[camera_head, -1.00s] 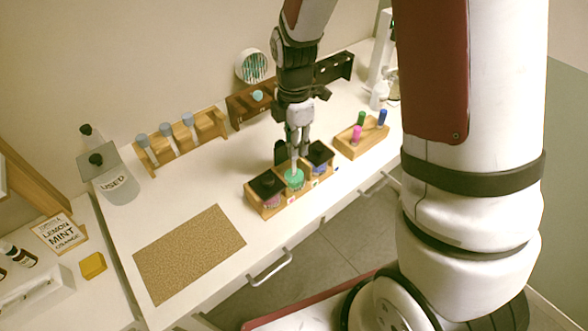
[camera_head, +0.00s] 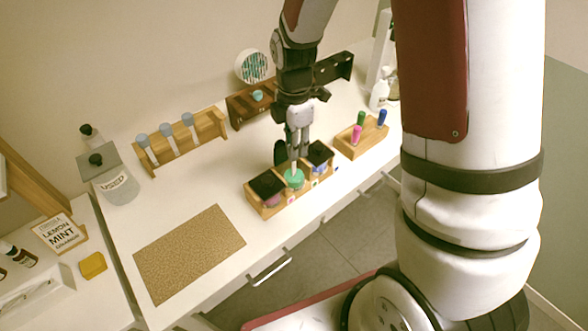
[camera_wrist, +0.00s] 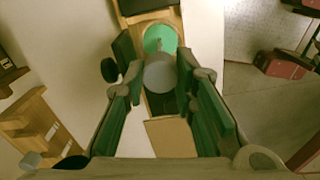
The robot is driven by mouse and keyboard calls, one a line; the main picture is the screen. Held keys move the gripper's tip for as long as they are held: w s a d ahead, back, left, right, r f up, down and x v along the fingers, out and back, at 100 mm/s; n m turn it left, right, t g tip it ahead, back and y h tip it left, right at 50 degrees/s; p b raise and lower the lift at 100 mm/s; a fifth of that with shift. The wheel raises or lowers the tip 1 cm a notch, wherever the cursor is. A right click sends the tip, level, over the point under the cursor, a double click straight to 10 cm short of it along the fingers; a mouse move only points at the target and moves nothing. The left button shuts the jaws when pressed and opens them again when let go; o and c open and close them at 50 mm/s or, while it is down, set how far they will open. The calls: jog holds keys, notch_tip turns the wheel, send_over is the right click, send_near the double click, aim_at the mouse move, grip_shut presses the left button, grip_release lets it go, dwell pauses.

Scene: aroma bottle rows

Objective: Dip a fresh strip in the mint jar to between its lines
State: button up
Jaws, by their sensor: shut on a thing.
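My gripper (camera_head: 294,158) is shut on a strip by its grey round grip (camera_wrist: 160,73), and it points down over the wooden jar holder. The mint jar (camera_head: 294,180), the middle one, is uncovered and shows green inside. Its green opening (camera_wrist: 160,38) lies just beyond the grip in the wrist view. The strip's lower part is mostly hidden, so I cannot tell how deep it reaches or see its lines. Several strips with blue-grey grips (camera_head: 165,129) stand in the wooden rack (camera_head: 208,126) at the back left.
Black-lidded jars (camera_head: 267,186) and (camera_head: 320,154) flank the open one. A black lid (camera_wrist: 109,70) lies beside the holder. A jar marked USED (camera_head: 118,186), a cork mat (camera_head: 190,252) and a marker block (camera_head: 362,142) stand around. The counter between rack and mat is clear.

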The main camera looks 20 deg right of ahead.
dwell(0.3)
jog(key=shift+r+p, duration=0.95)
jog(key=shift+r, duration=2)
